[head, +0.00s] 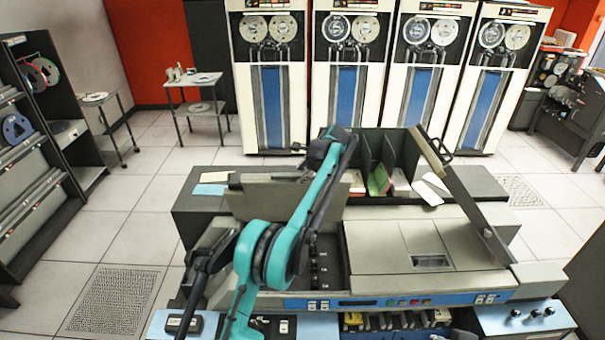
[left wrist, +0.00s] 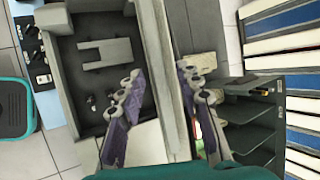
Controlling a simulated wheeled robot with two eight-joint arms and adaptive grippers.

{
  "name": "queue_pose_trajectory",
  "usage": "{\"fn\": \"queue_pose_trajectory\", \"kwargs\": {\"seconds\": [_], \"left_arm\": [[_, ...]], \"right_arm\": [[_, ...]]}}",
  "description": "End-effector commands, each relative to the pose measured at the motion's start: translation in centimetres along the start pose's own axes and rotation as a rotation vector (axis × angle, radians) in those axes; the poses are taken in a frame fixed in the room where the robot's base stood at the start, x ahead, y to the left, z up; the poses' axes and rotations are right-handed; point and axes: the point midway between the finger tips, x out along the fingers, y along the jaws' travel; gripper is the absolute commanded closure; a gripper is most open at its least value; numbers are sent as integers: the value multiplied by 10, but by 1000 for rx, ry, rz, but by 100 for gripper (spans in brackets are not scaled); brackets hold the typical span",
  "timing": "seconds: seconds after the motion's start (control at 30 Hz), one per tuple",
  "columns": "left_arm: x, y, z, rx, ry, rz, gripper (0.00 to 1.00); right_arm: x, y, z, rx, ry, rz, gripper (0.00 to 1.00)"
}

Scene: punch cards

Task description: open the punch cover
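The grey punch cover (head: 285,200) stands raised at the back of the left half of the card machine (head: 395,248) in the head view. Below it, the dark bay shows open, with small parts inside. My left gripper (head: 314,165) is at the cover's upper edge, its fingers partly hidden by my teal arm. In the left wrist view, the two fingers of the left gripper (left wrist: 161,82) are spread apart, with the cover's long pale edge (left wrist: 163,60) between them. A gap shows on each side, though contact lower down is hard to tell. My right gripper is out of view.
A second panel with a handle (head: 460,195) stands tilted up on the machine's right. A divided dark rack (head: 385,150) with papers is behind it. Tape cabinets (head: 345,85) line the back, and shelves (head: 40,150) stand at left.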

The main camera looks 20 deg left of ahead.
Motion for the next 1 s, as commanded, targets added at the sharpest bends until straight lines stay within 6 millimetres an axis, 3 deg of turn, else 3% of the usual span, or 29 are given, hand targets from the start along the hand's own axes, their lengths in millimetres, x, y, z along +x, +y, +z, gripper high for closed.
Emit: {"fn": "queue_pose_trajectory", "kwargs": {"seconds": [0.27,0.7,1.0], "left_arm": [[-7,0,0,2,0,0,66],[-93,0,-1,2,0,0,66],[-119,0,0,1,0,0,66]], "right_arm": [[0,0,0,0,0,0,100],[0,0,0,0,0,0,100],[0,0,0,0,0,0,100]]}}
